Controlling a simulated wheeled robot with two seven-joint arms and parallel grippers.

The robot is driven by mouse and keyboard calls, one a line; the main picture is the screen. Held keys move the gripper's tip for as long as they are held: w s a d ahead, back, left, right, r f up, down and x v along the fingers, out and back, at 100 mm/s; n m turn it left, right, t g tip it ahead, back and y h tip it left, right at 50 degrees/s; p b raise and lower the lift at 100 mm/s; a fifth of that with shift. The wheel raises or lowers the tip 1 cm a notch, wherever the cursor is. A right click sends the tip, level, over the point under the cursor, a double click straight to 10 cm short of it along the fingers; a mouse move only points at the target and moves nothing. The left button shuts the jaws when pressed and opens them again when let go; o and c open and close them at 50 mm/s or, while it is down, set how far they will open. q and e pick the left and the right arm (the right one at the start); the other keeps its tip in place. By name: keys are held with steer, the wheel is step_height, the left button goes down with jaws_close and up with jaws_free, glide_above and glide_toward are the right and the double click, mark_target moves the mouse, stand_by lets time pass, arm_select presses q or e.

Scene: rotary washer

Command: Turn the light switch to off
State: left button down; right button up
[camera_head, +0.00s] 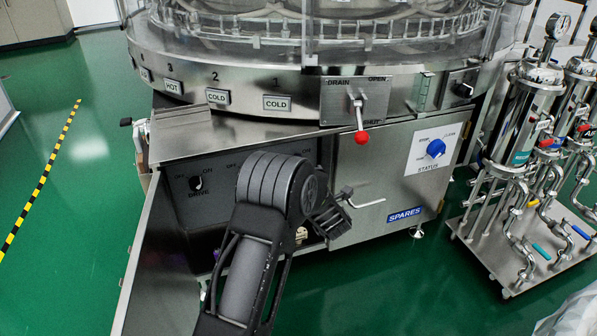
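No switch in view has a label that I can read as light. A black rotary knob (197,184) marked DRIVE sits on the grey recessed panel at left, with small position words above it. My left arm comes up from the bottom, left of the middle, and covers much of this panel, so other controls may be hidden behind it. My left gripper (332,217) is in front of the panel's right edge, right of the DRIVE knob and apart from it. Its fingers are dark and small, and their opening is unclear. My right gripper is out of view.
A blue STATUS knob (435,148) and a small black knob (463,91) are on the machine at right. A red-tipped drain lever (361,136) hangs above the SPARES door (372,190), whose metal handle (366,203) is close to my gripper. An open metal door (155,260) stands at left.

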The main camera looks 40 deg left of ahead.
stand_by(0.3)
arm_select(q)
steer(key=c, duration=0.9)
jaws_free()
steer(key=shift+c, duration=0.2)
steer(key=p+v, duration=0.2)
steer(key=v, duration=0.5)
steer(key=shift+s+d+p, duration=0.2)
steer(key=shift+d+p, duration=0.15)
